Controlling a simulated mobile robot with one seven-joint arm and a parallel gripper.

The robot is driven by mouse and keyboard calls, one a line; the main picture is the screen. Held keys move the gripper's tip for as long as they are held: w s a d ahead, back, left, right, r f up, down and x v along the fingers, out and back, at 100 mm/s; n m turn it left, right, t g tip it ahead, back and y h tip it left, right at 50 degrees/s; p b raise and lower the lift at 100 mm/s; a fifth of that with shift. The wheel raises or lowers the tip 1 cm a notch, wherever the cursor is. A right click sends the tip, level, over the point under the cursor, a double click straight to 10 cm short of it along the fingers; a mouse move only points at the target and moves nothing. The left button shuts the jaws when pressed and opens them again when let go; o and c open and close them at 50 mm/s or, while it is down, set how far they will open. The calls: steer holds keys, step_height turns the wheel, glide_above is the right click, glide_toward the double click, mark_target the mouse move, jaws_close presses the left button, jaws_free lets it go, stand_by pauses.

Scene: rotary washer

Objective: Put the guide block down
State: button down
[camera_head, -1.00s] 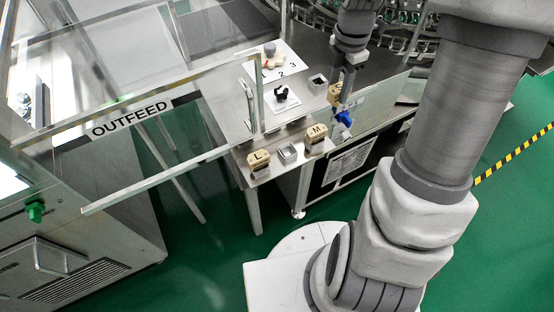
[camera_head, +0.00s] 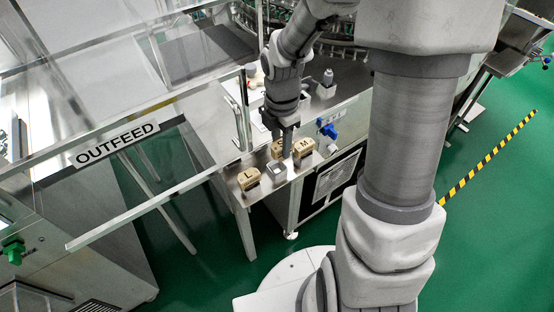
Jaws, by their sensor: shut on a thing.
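My gripper (camera_head: 283,143) points down over the steel shelf, shut on a tan guide block (camera_head: 277,150). The held block is partly hidden by a finger. It is close behind a small grey square holder (camera_head: 277,169) and just left of the tan block marked M (camera_head: 304,146). Another tan block, marked L (camera_head: 249,178), sits at the shelf's left front. I cannot tell whether the held block touches the shelf (camera_head: 245,199) or hangs just above it.
A clear framed panel with an OUTFEED sign (camera_head: 117,143) spans the left. A bent metal handle (camera_head: 238,122) stands close left of my gripper. A blue knob (camera_head: 328,129) is on the table side. A grey-topped item (camera_head: 327,84) stands farther back.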

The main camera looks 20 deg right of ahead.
mark_target(277, 158)
steer(key=shift+s+a+f, duration=0.15)
steer(key=shift+a+f, duration=0.3)
steer(key=shift+a, duration=0.15)
steer(key=shift+f+b, duration=0.6)
steer(key=shift+f, duration=1.3)
steer(key=shift+f, duration=0.15)
steer(key=c, duration=0.5)
jaws_free()
steer(key=shift+c, duration=0.2)
